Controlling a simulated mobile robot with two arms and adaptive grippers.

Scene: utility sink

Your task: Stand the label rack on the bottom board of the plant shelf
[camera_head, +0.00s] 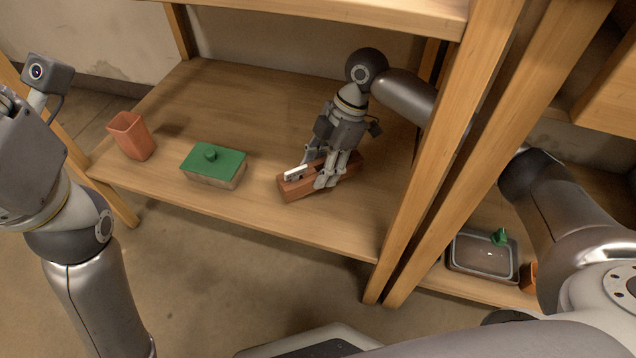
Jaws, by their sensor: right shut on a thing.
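The label rack (296,189) is a long reddish-brown block with a white label standing in it near its left end. It is at the wooden bottom board (262,100) of the plant shelf, near the front edge and right of the middle. Whether it rests fully on the board or is just above it is hard to tell. My right gripper (330,172) reaches in from the right between the shelf posts and points down, with its fingers shut on the rack. My left arm is at the left edge, outside the shelf; its fingers are out of the picture.
A terracotta pot (132,137) stands at the board's left end. A box with a green lid (212,160) sits left of the rack. Wooden posts (440,150) stand close to my right arm. A grey tray (483,257) is on another shelf at right.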

